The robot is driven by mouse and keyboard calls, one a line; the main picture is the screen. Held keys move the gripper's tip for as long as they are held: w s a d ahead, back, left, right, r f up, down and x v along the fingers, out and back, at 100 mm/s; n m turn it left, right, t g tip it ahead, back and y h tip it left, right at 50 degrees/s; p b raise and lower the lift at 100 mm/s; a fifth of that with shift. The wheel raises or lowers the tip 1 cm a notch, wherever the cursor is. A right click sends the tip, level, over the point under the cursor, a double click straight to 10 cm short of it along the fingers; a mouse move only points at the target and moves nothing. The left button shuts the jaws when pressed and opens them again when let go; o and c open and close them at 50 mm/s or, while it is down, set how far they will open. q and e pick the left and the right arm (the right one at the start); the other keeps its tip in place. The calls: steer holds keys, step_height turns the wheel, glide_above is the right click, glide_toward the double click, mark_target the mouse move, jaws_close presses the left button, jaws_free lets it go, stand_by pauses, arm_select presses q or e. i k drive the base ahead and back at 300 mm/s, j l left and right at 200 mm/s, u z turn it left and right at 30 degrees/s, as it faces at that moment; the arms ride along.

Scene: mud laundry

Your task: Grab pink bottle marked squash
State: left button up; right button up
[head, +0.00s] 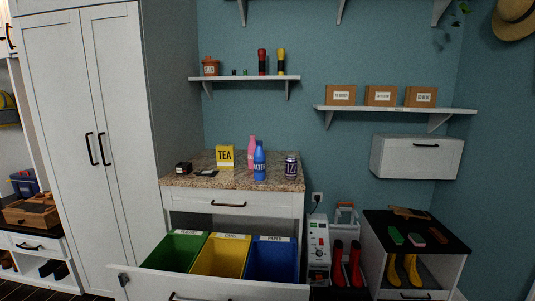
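A pink bottle (251,150) stands upright on the speckled countertop (205,178) of a white cabinet. A blue bottle labelled "WATER" (259,165) stands in front of it and overlaps its right side. No marking can be read on the pink bottle. A yellow "TEA" box (225,156) is to its left and a dark can (291,166) to its right. Neither of my grippers shows in the head view.
Below the counter an open drawer holds green (183,249), yellow (221,254) and blue (272,258) bins and juts forward. Small dark items (183,168) lie on the counter's left. A wall shelf (245,78) hangs above. A tall white cupboard (95,130) borders the left.

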mark_target(252, 146)
steer(key=i+l, duration=0.2)
steer(key=l, duration=0.25)
steer(key=i+l, duration=0.15)
steer(key=l, duration=0.25)
steer(key=i+l+z, duration=0.1)
steer(key=l, duration=0.35)
steer(key=i+l, duration=0.5)
steer(key=l, duration=0.3)
steer(key=z, duration=0.05)
